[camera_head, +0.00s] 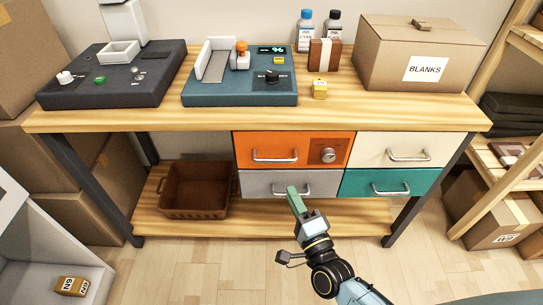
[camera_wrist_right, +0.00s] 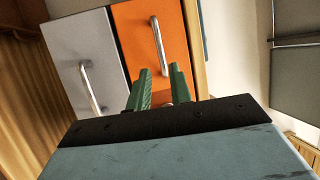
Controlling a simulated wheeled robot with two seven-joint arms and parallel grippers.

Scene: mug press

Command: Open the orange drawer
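The orange drawer (camera_head: 305,143) is the upper left drawer under the workbench and is shut. It has a silver bar handle (camera_head: 275,155) and a round metal dial (camera_head: 328,155) to the handle's right. My right gripper (camera_head: 293,192) has green fingers and is in front of the grey drawer, below the orange drawer. In the right wrist view the fingers (camera_wrist_right: 160,70) are apart with nothing visibly held. The orange drawer (camera_wrist_right: 137,40) and its handle (camera_wrist_right: 157,44) show beyond the fingertips there, apart from them. My left gripper is in neither view.
The grey drawer (camera_head: 260,182) lies below the orange one, with its own handle (camera_head: 292,189) near my gripper. A cream drawer (camera_head: 375,145) and a teal drawer (camera_head: 360,184) are to the right. A brown basket (camera_head: 193,205) stands on the lower shelf (camera_head: 240,222). The floor in front is open.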

